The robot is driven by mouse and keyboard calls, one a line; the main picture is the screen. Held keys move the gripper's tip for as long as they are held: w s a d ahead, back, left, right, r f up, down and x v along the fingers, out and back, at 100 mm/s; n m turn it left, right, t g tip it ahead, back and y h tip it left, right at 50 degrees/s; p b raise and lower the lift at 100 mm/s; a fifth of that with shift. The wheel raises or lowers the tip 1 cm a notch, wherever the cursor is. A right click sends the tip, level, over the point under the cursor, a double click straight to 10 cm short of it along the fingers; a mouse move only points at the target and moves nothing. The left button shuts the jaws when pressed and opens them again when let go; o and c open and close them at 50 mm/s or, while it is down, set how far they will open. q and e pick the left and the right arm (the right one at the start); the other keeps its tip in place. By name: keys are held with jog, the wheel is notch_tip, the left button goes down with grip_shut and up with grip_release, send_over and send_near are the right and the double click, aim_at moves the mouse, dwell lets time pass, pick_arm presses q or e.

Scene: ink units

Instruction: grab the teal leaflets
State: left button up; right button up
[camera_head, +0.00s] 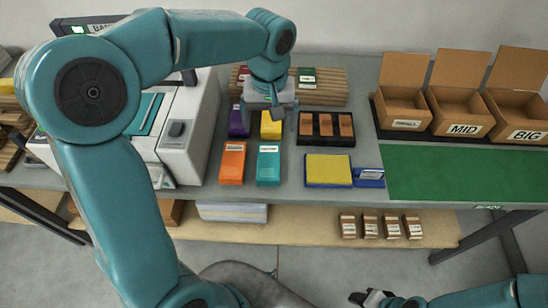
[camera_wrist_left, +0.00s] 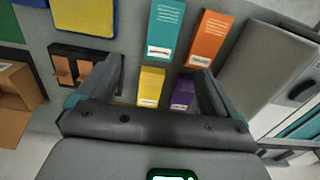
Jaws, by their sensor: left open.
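A flat teal stack (camera_head: 146,114), which looks like the teal leaflets, lies on the white machine at left, partly hidden by my left arm. Its teal edge also shows at the lower right of the wrist view (camera_wrist_left: 306,126). My left gripper (camera_head: 272,104) is open and empty, to the right of the machine, over the back of the ink units. In the wrist view its fingers (camera_wrist_left: 158,86) stand apart, with the yellow unit (camera_wrist_left: 151,88) and purple unit (camera_wrist_left: 183,91) seen between them. My right gripper (camera_head: 378,298) shows only partly at the bottom edge.
An orange unit (camera_head: 232,163) and a teal unit (camera_head: 268,165) stand in front. A dark tray (camera_head: 326,142) holds brown blocks; a yellow pad (camera_head: 328,170) lies nearer. Open cartons (camera_head: 455,108) stand at right behind a clear green mat (camera_head: 450,174).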

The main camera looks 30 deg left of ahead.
pick_arm(q)
send_over(268, 161)
notch_tip(268, 161, down, 9)
jog(key=shift+d+f, duration=0.1)
jog(key=shift+f, duration=0.05)
jog(key=shift+s+f, duration=0.15)
jog(key=shift+f, duration=0.45)
notch_tip(268, 161, down, 5)
jog(key=shift+f+p, duration=0.1)
jog(key=shift+p, duration=0.35)
jog(key=c, duration=1.2)
